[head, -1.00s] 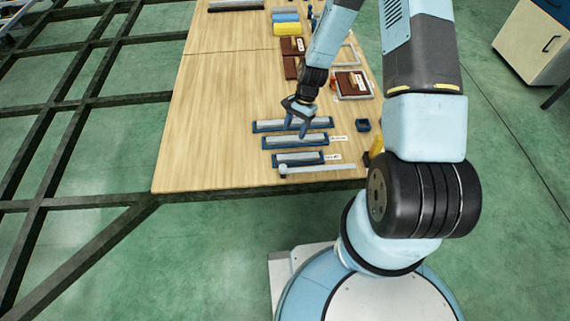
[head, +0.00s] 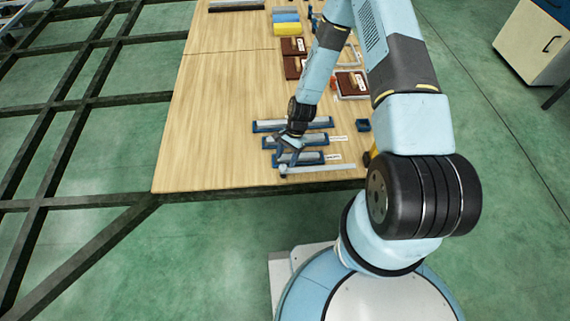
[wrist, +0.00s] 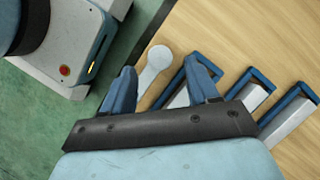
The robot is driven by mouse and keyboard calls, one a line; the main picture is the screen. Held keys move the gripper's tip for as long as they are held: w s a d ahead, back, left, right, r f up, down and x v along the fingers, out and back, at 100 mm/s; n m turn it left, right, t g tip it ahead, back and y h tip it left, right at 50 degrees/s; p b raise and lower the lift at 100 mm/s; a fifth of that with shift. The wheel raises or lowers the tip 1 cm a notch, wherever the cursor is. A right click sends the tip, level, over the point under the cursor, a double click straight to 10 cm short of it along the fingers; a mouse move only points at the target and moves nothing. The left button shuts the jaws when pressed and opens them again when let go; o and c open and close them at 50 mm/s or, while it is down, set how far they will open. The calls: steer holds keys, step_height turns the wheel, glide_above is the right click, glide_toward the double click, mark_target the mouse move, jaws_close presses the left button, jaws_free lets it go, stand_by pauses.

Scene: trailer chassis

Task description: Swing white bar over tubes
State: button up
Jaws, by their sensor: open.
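The white bar (head: 325,168) lies near the table's front edge, in front of the tubes. Its round end (wrist: 159,56) shows between my spread fingers in the wrist view, with part of the bar hidden by my gripper. Three pale tubes lie in blue holders, one behind another: a short one (head: 312,158), a middle one (head: 310,141) and a longer one (head: 305,123). My gripper (head: 287,162) is open and empty, pointing down over the bar's left end and the nearest holder. Whether it touches the bar I cannot tell.
A small blue open box (head: 363,125) stands right of the tubes. Brown blocks (head: 292,68), a framed brown piece (head: 352,84) and a yellow block (head: 287,29) lie farther back. The table's left half is clear. Dark chassis beams (head: 90,100) run along the left.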

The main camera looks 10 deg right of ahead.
mark_target(283, 166)
steer(key=shift+x, duration=2)
steer(key=shift+c, duration=0.2)
jaws_close()
steer(key=shift+d, duration=0.2)
steer(key=shift+a, duration=0.15)
